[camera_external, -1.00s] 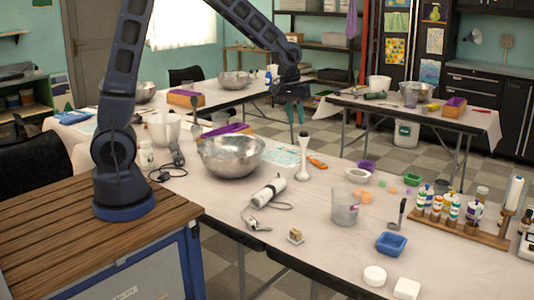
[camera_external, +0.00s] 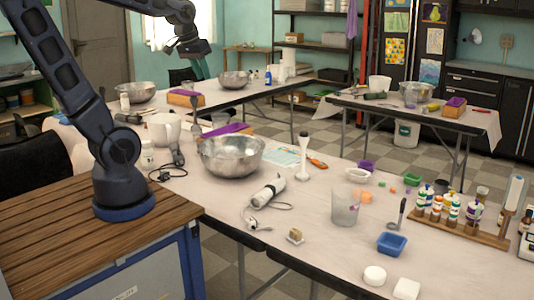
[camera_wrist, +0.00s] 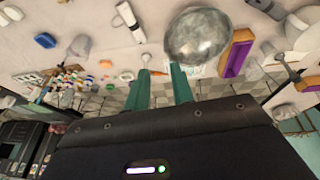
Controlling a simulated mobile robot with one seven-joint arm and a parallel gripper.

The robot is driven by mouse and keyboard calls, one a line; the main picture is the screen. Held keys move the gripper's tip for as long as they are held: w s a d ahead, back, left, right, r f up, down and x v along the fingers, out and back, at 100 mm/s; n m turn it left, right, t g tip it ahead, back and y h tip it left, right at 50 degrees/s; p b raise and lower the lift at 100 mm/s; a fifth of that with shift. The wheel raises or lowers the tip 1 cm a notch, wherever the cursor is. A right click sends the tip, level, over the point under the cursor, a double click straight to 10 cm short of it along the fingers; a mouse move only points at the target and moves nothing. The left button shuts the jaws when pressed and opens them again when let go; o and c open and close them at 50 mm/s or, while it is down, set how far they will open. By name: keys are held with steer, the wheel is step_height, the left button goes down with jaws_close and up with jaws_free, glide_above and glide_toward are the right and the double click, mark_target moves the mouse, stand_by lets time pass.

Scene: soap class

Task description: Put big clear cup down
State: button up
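The big clear cup (camera_external: 345,207) stands upright on the near table, left of and behind the blue dish. In the wrist view it appears to be the greyish translucent shape (camera_wrist: 80,46) at upper left. My gripper (camera_external: 197,68) is raised high, far from the cup, at upper left of the external view. In the wrist view its two teal fingers (camera_wrist: 161,72) are apart with nothing between them.
The near table holds a large metal bowl (camera_external: 230,156), a white cylindrical tool with a cord (camera_external: 268,191), a blue dish (camera_external: 391,244), a ladle (camera_external: 401,213) and a wooden rack of bottles (camera_external: 455,220). Bare tabletop (camera_external: 320,245) shows in front of the cup.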

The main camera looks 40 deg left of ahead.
steer(key=s+a, duration=0.4)
steer(key=s, duration=0.4)
steer(key=shift+s+a+t+y, duration=0.15)
steer(key=shift+a+t+y, duration=0.1)
steer(key=shift+t+y, duration=0.15)
